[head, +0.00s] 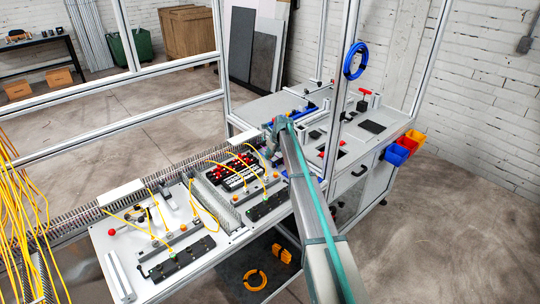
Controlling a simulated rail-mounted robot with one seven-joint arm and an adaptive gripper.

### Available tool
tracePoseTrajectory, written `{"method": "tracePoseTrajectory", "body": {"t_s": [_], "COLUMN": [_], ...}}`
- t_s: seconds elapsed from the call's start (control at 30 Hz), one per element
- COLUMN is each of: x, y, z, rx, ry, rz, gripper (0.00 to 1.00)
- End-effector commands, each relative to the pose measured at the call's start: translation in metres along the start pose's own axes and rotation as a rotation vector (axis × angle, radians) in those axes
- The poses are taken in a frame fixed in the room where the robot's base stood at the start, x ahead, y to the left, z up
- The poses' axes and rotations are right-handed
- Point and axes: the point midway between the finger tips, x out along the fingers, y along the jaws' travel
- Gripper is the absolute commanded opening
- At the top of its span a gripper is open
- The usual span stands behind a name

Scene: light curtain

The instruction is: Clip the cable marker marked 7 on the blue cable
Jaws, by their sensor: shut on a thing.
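My arm reaches in from the lower right. My gripper (270,153) is small in the picture at its far end, low over the right part of the workbench, partly hidden by the arm. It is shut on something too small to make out. I cannot pick out a cable marker or read a 7. A coil of blue cable (354,60) hangs on the upright frame post at the right. Small blue pieces (297,113) lie behind the arm's end; I cannot tell whether they are cable.
Yellow cables (18,210) hang at the left and loop over the bench's boards. Red and black modules (235,170) sit left of my gripper. Aluminium posts (221,50) rise around the bench. Blue, red and yellow bins (405,145) hang at the right. Open floor (450,240) lies right.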

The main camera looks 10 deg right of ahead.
Motion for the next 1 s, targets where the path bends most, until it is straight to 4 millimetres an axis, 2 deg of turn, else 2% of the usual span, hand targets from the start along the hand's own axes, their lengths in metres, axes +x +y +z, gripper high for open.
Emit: {"method": "tracePoseTrajectory", "body": {"t_s": [1.0], "x": [0.0077], "y": [0.0001], "z": [-0.0036], "rx": [0.000], "ry": [0.001], "rz": [0.000], "gripper": [0.00]}}
